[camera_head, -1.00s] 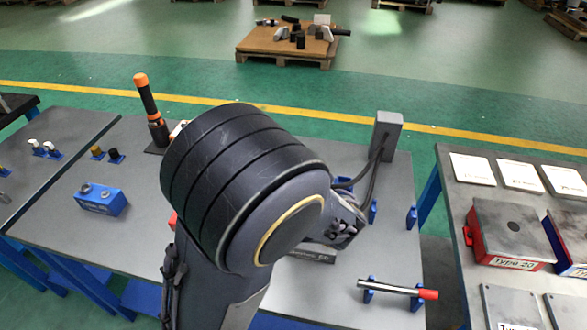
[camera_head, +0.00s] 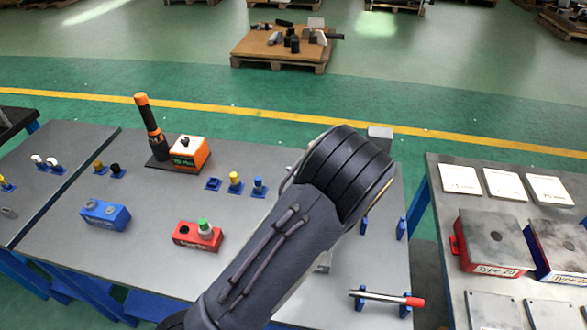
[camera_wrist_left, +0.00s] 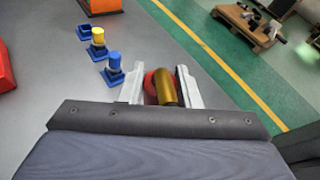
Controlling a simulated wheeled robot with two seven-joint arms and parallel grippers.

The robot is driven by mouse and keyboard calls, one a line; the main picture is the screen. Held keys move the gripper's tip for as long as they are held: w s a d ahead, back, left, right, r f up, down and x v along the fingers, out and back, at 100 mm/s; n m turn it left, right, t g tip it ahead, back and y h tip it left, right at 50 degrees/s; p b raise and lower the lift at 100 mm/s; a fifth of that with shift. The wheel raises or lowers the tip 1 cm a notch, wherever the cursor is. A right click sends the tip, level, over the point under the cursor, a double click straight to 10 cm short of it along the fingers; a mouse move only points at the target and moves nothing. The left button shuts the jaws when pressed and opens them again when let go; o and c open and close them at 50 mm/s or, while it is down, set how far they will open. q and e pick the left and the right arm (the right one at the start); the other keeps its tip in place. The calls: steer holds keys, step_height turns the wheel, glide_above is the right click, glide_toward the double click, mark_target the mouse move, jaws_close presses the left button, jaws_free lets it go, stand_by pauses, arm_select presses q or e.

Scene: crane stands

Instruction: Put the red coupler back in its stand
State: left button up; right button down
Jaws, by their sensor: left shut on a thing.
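The coupler (camera_wrist_left: 165,88), red with a brass-coloured cylinder, sits between the fingers of my left gripper (camera_wrist_left: 161,85) in the left wrist view. The gripper is shut on it. In the head view my left arm hides both gripper and coupler. A small blue stand (camera_head: 213,184) is empty on the table, left of the stands with the yellow coupler (camera_head: 235,180) and the blue coupler (camera_head: 258,184). The empty stand also shows in the left wrist view (camera_wrist_left: 83,32), ahead and left of the gripper. My right gripper is not in view.
A red box (camera_head: 188,236) with a green-topped piece stands in front of the stands. A blue box (camera_head: 104,216) is at left. A red-tipped rod (camera_head: 385,298) lies on holders at front right.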

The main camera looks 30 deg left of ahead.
arm_select(q)
steer(key=shift+m+g+y, duration=0.3)
steer(key=shift+m+g, duration=0.1)
steer(key=shift+m, duration=0.3)
steer(key=w+f, duration=0.1)
steer(key=f, duration=0.1)
steer(key=w+f+b, duration=0.1)
steer(key=w+f, duration=0.1)
steer(key=w+f+b, duration=0.1)
steer(key=f, duration=0.1)
steer(key=shift+w+a, duration=0.2)
steer(key=shift+a, duration=0.1)
steer(key=shift+f+b, duration=0.45)
steer(key=shift+f, duration=0.15)
steer(key=shift+f+b, duration=1.3)
steer(key=shift+f, duration=0.1)
steer(key=o, duration=1.1)
steer(key=shift+r, duration=0.1)
steer(key=shift+s+d, duration=0.1)
